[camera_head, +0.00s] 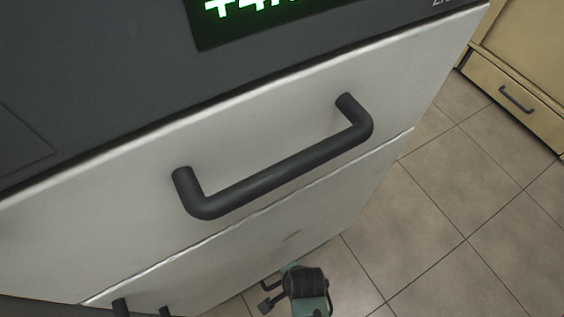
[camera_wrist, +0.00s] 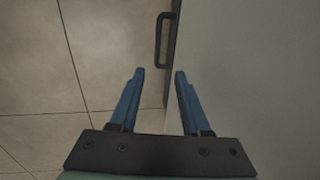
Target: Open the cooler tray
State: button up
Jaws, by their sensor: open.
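In the head view, a light grey drawer front (camera_head: 90,215) carries a large dark bar handle (camera_head: 285,180). It appears closed, flush under the dark upper panel. Below it is another light front (camera_head: 300,235), with part of a second dark handle (camera_head: 121,306) cut off at the bottom edge. My gripper (camera_head: 266,294) is low, near the bottom edge of the head view, well below the large handle. In the wrist view, my gripper (camera_wrist: 159,72) has its blue fingers apart and empty. A dark handle (camera_wrist: 159,40) lies beyond the fingertips; I cannot tell which handle it is.
A dark panel (camera_head: 90,80) with a green lit display (camera_head: 235,12) is above the drawer front. A yellowish cabinet (camera_head: 515,85) with a dark handle stands at upper right. Tiled floor (camera_head: 440,210) is clear between them. In the wrist view, tiled floor (camera_wrist: 45,65) is at left.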

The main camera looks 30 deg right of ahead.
jog(key=f+b, duration=0.4)
jog(key=f, duration=0.1)
jog(key=w+f+b, duration=0.1)
jog(key=f+b, duration=0.3)
jog(key=f, duration=0.1)
jog(key=w+f+b, duration=0.1)
jog(key=f+b, duration=0.3)
jog(key=f, duration=0.2)
jog(key=shift+w, duration=0.25)
grip_shut()
dwell(1.1)
